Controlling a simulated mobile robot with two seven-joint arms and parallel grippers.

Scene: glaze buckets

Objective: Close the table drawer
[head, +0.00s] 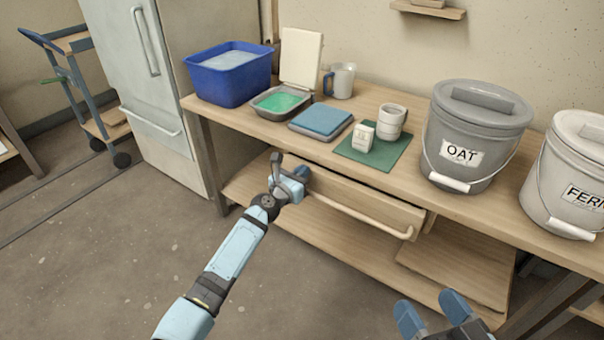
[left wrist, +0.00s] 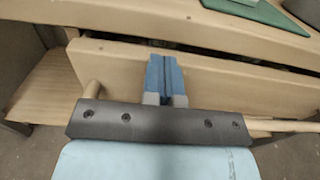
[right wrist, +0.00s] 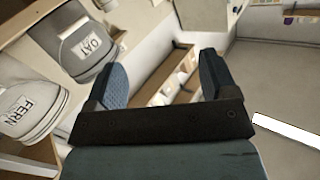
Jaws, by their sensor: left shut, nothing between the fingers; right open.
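The table drawer (head: 365,203) is under the wooden worktable. Its front stands out slightly from the frame at the right end. Its long bar handle (head: 362,213) runs along the front, and part of it shows in the left wrist view (left wrist: 285,126). My left gripper (head: 303,176) is shut and empty at the left part of the drawer front. Its blue fingertips (left wrist: 164,72) overlap the front above the handle; I cannot tell if they touch it. My right gripper (head: 430,306) is open and empty, low in front of the table's right part.
On the tabletop (head: 310,140) stand a blue tub (head: 228,80), a green-filled tray (head: 280,106), a mug (head: 390,122) and grey OAT (head: 470,120) and FERN (head: 565,185) buckets. A lower shelf (head: 455,268) lies below the drawer. The floor in front is clear.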

